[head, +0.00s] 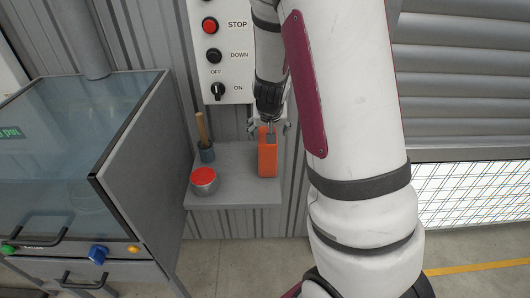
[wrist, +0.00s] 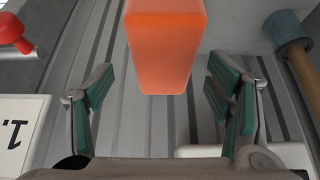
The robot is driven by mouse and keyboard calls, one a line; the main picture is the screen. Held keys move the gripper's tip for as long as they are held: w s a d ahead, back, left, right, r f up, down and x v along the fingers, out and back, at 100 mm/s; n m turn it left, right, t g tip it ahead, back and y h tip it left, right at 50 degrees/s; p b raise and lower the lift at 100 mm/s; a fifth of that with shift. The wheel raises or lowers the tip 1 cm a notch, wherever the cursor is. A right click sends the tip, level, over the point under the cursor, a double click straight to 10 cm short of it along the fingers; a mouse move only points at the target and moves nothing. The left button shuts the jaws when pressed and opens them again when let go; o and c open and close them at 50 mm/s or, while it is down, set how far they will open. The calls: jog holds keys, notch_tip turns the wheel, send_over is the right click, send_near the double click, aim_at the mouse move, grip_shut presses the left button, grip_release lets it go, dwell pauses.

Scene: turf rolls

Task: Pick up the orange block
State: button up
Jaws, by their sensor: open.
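The orange block (head: 267,158) stands upright on a small grey wall shelf (head: 232,190) in the head view. In the wrist view the orange block (wrist: 165,45) shows large at the top middle, between the lines of the two fingers and beyond their tips. My gripper (head: 270,128) is at the upper part of the block in the head view. In the wrist view my gripper (wrist: 165,90) has its teal-padded fingers spread wide, one on each side, with clear space between each finger and the block. The exact depth between fingertips and block is hard to tell.
A red-topped tin (head: 204,181) and a mallet (head: 205,148) with a blue-grey head stand on the shelf left of the block. A control panel (head: 222,55) with buttons is on the wall above. A glass-topped cabinet (head: 125,150) stands at left, a shutter (head: 465,100) at right.

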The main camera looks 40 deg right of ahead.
jog(key=b+x, duration=0.1)
jog(key=x, duration=0.5)
jog(key=shift+w+f, duration=0.15)
jog(key=shift+f, duration=0.15)
jog(key=shift+a+f+b, duration=0.1)
jog(key=shift+f+b, duration=0.15)
jog(key=shift+b, duration=0.05)
dwell(0.4)
jog(key=c, duration=1.3)
